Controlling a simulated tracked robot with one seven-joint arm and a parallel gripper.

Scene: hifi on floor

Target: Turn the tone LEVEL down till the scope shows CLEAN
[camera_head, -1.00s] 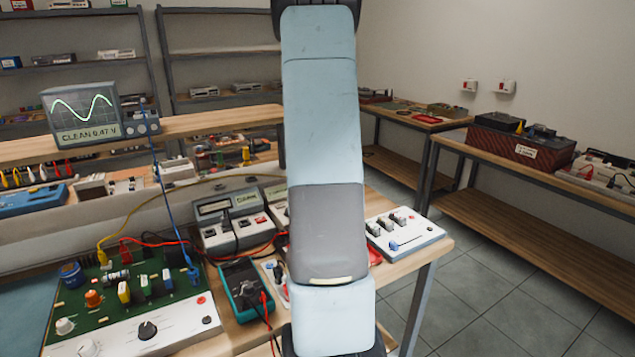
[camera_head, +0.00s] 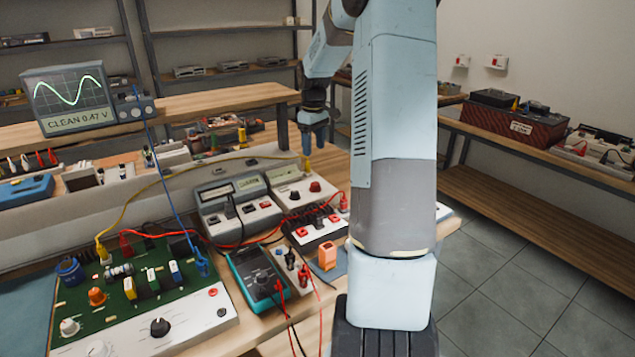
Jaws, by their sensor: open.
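The scope (camera_head: 68,97) stands on the back shelf at left. Its screen shows a smooth green wave and reads CLEAN 0.47 V. No LEVEL label can be read. Candidate knobs are a black knob (camera_head: 159,327) on the green circuit board's white front panel and a red knob (camera_head: 315,187) on a white box (camera_head: 292,192) at the back of the bench. My gripper (camera_head: 313,140) points down above the back of the bench, near that box and apart from the scope. It is open, small in view, and nothing shows in it.
A green circuit board (camera_head: 75,310) with wires lies at front left. A teal multimeter (camera_head: 257,275), a grey meter unit (camera_head: 236,206) and an orange block (camera_head: 327,255) are on the bench. Yellow, blue and red cables cross the area. My arm hides the bench's right part.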

